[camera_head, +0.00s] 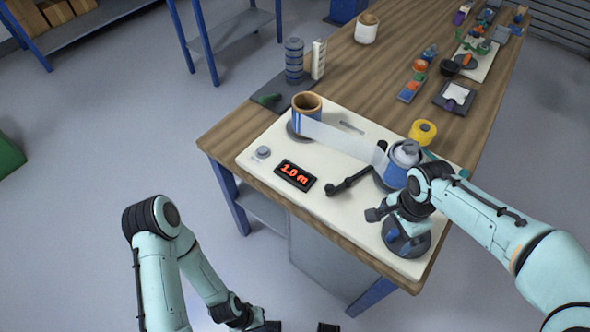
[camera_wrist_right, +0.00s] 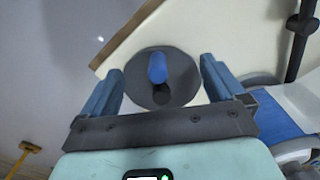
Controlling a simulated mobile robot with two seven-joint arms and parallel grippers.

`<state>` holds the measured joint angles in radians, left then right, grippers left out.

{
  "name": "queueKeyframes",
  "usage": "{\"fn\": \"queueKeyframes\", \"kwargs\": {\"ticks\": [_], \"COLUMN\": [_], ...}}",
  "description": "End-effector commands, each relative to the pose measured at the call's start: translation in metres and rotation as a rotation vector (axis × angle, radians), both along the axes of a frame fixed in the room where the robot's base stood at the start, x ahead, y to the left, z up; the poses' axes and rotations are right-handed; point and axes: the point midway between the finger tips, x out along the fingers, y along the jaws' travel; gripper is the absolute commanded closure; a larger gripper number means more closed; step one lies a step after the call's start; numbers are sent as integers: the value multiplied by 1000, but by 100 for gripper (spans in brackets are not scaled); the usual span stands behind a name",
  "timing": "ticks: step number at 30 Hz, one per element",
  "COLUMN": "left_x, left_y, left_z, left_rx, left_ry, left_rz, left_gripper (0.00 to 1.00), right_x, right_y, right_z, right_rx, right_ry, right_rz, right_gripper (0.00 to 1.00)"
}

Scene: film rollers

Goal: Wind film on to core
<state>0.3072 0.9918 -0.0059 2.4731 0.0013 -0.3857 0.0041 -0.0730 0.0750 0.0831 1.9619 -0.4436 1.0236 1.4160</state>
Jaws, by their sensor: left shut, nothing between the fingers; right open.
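A cream winding board (camera_head: 262,165) lies on the wooden bench. On its left stands a brown core with a blue-striped wrap (camera_head: 307,112). A pale band of film (camera_head: 345,138) runs from it to a blue and grey roll (camera_head: 400,165) on the right. A display (camera_head: 296,175) reads 1.0 m. My right gripper (camera_head: 398,222) is open above a dark crank disc (camera_head: 412,245). In the right wrist view the disc (camera_wrist_right: 185,72) and its blue knob (camera_wrist_right: 157,68) show between the spread fingers, not gripped. My left gripper (camera_head: 262,324) is low at the picture's bottom edge, shut and empty, partly cut off.
A black bar (camera_head: 350,182) sits on the board before the blue roll. A yellow roll (camera_head: 423,131) stands behind it. A grey stacked cylinder (camera_head: 294,62) and a white tub (camera_head: 367,29) stand farther back. Small bins and trays line the far bench. Open floor lies left.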

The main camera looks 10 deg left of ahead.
Motion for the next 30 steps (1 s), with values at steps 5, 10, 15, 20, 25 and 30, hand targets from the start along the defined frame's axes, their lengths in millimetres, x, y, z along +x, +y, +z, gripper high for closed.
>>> {"fn": "queueKeyframes", "kwargs": {"ticks": [5, 10, 15, 20, 25, 30], "left_x": [5, 9, 13, 14, 13, 13], "left_y": [0, 0, 0, 0, 0, 0], "left_z": [13, 23, 32, 33, 33, 33], "left_rx": [0, 0, 0, 0, 0, 0], "left_ry": [-6, -10, -15, -16, -16, -15], "left_rz": [0, 0, 0, 0, 0, 0], "left_gripper": [100, 100, 100, 100, 100, 100], "right_x": [1, 0, 0, 0, 0, 0], "right_y": [0, 0, 0, 0, 0, 0], "right_z": [17, 31, 44, 45, 44, 44], "right_rx": [0, 0, 0, 1, 1, 1], "right_ry": [-1, 0, -1, 0, 0, 0], "right_rz": [0, 0, 0, 0, 0, 0], "right_gripper": [4, 4, 4, 4, 4, 4]}}
